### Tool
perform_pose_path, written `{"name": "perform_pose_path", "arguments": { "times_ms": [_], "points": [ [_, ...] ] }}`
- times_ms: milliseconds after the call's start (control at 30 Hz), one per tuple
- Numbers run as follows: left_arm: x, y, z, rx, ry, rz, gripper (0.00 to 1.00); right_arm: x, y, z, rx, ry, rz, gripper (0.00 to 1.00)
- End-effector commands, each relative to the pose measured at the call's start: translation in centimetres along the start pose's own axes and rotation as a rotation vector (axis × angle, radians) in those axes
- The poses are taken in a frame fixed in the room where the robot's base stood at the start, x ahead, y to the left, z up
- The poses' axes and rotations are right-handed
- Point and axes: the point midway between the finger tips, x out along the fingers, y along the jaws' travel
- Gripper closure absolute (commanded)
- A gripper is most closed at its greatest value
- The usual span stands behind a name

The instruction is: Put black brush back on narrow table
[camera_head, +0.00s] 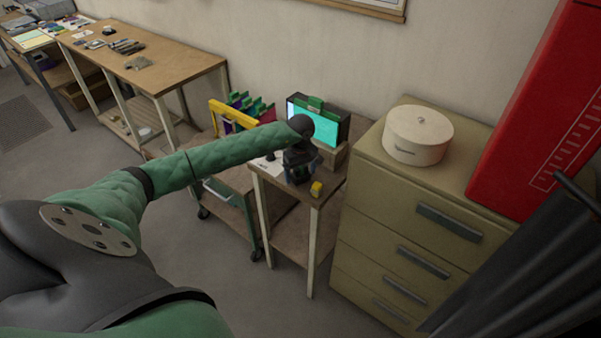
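The narrow table (329,183) stands at the middle of the view, left of the drawer cabinet. My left arm reaches across from the left. I cannot make out the black brush; the gripper and wrist hide part of the tabletop. My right gripper is not in view.
A lit screen (313,125) stands behind my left wrist, and a small yellow object (317,188) lies near the table's front corner. The beige drawer cabinet (385,215) bears a round white box (418,138). A red cabinet (545,120) stands right. A long workbench (165,66) is at back left.

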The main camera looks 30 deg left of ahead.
Motion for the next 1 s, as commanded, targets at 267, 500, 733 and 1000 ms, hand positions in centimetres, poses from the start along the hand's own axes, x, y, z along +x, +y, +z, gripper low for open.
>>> {"name": "perform_pose_path", "arguments": {
  "times_ms": [267, 500, 733, 1000],
  "points": [
    [-0.1, 0.0, 0.0, 0.000, 0.000, 0.000, 0.19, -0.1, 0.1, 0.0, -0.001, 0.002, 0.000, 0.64],
    [-2.1, 0.0, -0.2, 0.000, 0.003, 0.000, 0.19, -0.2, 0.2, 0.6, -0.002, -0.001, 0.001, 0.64],
    [-6.7, 0.0, -0.1, 0.000, 0.003, 0.002, 0.19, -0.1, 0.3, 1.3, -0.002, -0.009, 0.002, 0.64],
    [-10.8, 0.0, 0.0, 0.001, 0.001, 0.000, 0.19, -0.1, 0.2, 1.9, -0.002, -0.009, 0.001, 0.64]
  ]
}}
